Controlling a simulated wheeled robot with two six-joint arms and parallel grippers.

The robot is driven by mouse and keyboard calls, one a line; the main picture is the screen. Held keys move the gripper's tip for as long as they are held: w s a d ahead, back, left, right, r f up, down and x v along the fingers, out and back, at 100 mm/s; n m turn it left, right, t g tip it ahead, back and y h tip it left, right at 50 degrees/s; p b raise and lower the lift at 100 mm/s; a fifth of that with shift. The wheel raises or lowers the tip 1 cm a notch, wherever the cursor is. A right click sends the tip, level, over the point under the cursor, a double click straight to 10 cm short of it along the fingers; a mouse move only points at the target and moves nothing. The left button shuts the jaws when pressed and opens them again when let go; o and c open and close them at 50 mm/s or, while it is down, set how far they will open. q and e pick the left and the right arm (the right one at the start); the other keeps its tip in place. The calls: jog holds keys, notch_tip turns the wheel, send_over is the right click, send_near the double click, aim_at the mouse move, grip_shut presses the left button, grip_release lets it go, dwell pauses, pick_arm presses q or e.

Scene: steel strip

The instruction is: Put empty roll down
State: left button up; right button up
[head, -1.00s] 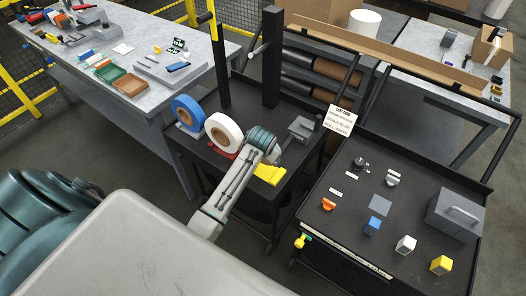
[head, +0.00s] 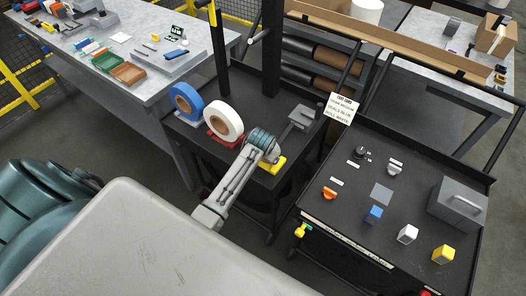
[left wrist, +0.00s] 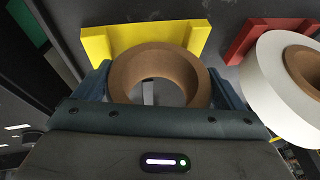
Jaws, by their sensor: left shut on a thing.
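The empty roll (left wrist: 190,72), a bare brown cardboard ring, sits between the two fingers of my left gripper (left wrist: 161,86) in the left wrist view. A yellow holder (left wrist: 113,38) lies just beyond it, partly covered by the roll. I cannot tell whether the roll touches it. In the head view my left gripper (head: 265,150) is over the yellow holder (head: 277,165) on the black cart and hides the roll. My right gripper is not in view.
A white roll (head: 224,120) in a red holder (left wrist: 247,42) stands close beside my left gripper. A blue roll (head: 180,97) is farther left. A grey device (head: 300,119) stands on the right of the cart (head: 262,93). A second black cart (head: 345,220) carries several small blocks.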

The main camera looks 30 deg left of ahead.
pick_arm(q)
jog(key=shift+f, duration=0.25)
jog(key=shift+s+d+f, duration=0.1)
jog(key=shift+s+f, duration=0.35)
jog(key=shift+f, duration=0.1)
dwell(0.4)
jog(key=o, duration=0.7)
jog(key=shift+o, duration=0.2)
jog(key=shift+b, duration=0.3)
jog(key=shift+s+d+r, duration=0.1)
jog(key=shift+d+r, duration=0.05)
jog(key=shift+r, duration=0.35)
jog(key=b+v, duration=0.2)
jog(key=v, duration=0.8)
jog(key=shift+r, duration=0.4)
